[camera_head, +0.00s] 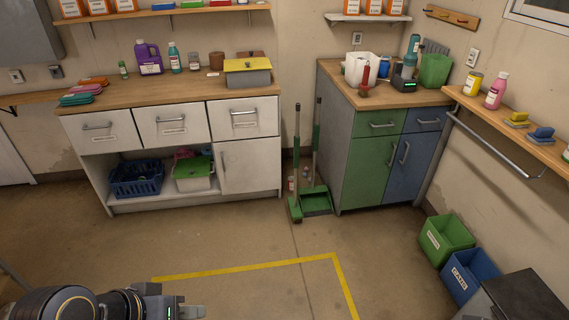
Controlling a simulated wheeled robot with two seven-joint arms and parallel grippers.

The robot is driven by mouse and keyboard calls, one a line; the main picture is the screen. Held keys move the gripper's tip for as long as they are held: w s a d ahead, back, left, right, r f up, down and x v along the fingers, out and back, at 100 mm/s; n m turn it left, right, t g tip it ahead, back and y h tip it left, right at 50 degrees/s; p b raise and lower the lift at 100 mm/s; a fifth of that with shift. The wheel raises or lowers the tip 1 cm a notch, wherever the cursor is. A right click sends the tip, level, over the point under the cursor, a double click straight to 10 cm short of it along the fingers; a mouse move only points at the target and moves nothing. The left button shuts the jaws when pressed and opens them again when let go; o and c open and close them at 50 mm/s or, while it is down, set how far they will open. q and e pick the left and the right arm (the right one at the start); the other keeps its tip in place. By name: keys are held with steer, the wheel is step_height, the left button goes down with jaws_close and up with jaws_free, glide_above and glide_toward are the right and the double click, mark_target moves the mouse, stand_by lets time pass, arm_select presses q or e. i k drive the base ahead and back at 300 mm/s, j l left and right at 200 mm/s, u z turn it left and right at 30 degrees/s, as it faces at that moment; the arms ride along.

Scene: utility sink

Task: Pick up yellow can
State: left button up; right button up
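The yellow can (473,83) stands upright on the narrow wooden shelf (520,138) on the right wall, left of a pink bottle (496,92). My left gripper (192,312) shows at the bottom edge, low over the floor and far from the can. The picture edge cuts it off, so I cannot tell whether its fingers are open or shut. My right gripper is not in view.
A metal rail (490,142) runs under the shelf. The green and blue cabinet (375,155) stands left of it. Green (446,240) and blue (470,277) bins sit on the floor below. A broom and dustpan (316,202) stand between cabinets. The middle floor is clear.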

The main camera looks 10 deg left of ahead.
mark_target(471, 88)
steer(key=i+z, duration=0.2)
steer(key=i, duration=0.25)
steer(key=i+j+z, duration=0.1)
steer(key=i+z, duration=0.15)
steer(key=i, duration=0.15)
